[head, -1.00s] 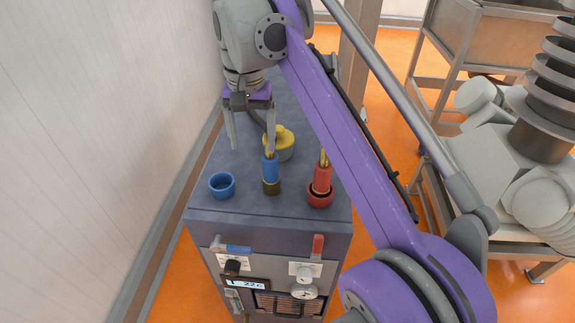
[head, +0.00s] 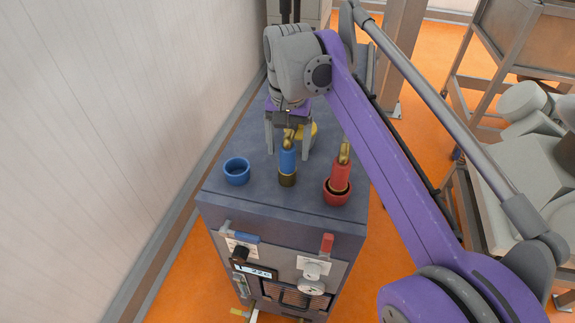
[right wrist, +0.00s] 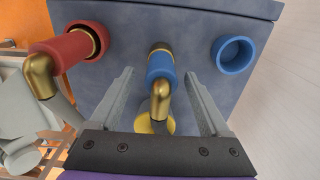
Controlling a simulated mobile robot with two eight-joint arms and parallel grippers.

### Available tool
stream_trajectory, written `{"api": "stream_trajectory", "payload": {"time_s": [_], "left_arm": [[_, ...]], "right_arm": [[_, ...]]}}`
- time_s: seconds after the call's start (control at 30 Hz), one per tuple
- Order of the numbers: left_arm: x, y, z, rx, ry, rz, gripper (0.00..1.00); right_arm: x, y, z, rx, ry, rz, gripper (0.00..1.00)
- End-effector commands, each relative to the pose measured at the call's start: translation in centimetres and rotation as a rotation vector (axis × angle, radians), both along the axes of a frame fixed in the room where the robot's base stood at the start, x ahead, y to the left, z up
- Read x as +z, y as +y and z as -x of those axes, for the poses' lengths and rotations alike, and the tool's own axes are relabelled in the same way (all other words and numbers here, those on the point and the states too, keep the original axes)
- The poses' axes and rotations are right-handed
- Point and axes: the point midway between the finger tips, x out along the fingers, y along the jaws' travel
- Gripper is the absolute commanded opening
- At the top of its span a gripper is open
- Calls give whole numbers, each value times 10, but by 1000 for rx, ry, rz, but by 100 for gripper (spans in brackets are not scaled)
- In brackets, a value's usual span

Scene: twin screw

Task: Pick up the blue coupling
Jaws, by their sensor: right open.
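The blue coupling (head: 288,161) stands upright on a dark brass-coloured base on top of the grey cabinet (head: 330,215), with a brass elbow at its upper end. My right gripper (head: 287,150) is open, its fingers pointing down on either side of the coupling in the head view. In the right wrist view the blue coupling (right wrist: 160,68) and its brass elbow lie between the two spread fingers (right wrist: 160,75), with a gap on each side. I cannot tell how far down the fingers reach. My left gripper is not in view.
An empty blue ring socket (head: 237,171) stands left of the coupling. A red coupling (head: 341,174) sits in a red ring to the right. A yellow part (head: 313,132) is behind, partly hidden by my gripper. A white wall (head: 100,120) runs along the left.

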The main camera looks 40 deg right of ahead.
Motion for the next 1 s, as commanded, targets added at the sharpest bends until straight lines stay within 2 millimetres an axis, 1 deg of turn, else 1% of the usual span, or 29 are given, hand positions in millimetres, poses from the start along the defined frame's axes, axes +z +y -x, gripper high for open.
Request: {"api": "stream_trajectory", "payload": {"time_s": [0.03,0.1,0.2,0.47,0.5,0.57,0.7,0.87,0.9,0.93,1.0], "left_arm": [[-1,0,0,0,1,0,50],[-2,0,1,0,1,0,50],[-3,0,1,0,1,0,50],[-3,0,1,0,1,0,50],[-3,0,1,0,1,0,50],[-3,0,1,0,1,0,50],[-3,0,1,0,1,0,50],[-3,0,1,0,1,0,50],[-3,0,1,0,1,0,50],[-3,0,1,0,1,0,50],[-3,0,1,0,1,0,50]], "right_arm": [[-10,2,0,2,0,0,80],[-20,2,-1,1,0,0,80],[-29,2,0,1,0,0,80],[-32,2,-1,1,0,0,80],[-32,2,-1,1,0,0,77],[-32,2,-1,1,0,0,66],[-31,2,-1,1,0,0,41],[-31,2,-1,1,0,0,12],[-31,2,-1,1,0,0,5],[-31,2,-1,1,0,0,0],[-31,2,-1,1,0,0,0]]}}
